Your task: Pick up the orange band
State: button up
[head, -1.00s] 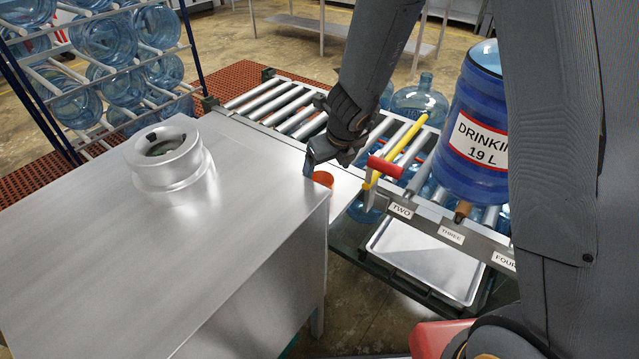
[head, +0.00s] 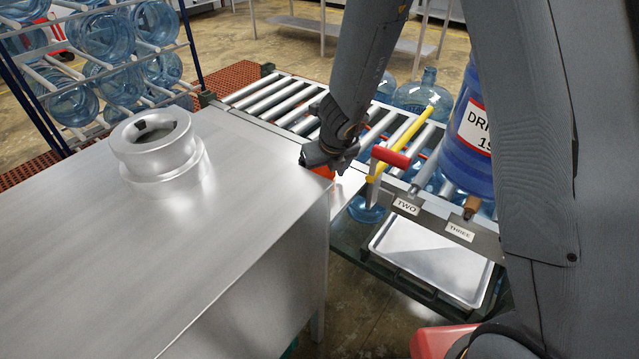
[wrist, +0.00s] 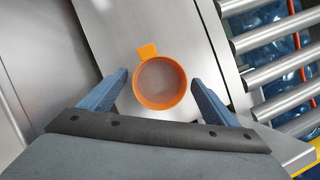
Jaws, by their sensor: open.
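The orange band (wrist: 140,94) is a ring with a small square tab, lying on a flat metal surface in the wrist view. My gripper (wrist: 158,82) is open, with one blue finger to the left of the band and one to the right. Neither finger clearly touches it. In the head view my gripper (head: 328,158) is at the right edge of the metal table and covers most of the orange band (head: 323,172); only a bit of orange shows.
A metal table (head: 200,250) with a round metal fitting (head: 158,150) lies left. A roller conveyor (head: 270,95) runs behind and right. A red-handled yellow lever (head: 391,156), a blue jug (head: 468,170) and a metal tray (head: 430,260) are right of my gripper.

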jog(key=shift+w+f, duration=0.1)
jog(key=shift+f, duration=0.05)
jog(key=c, duration=1.1)
jog(key=shift+r, duration=0.2)
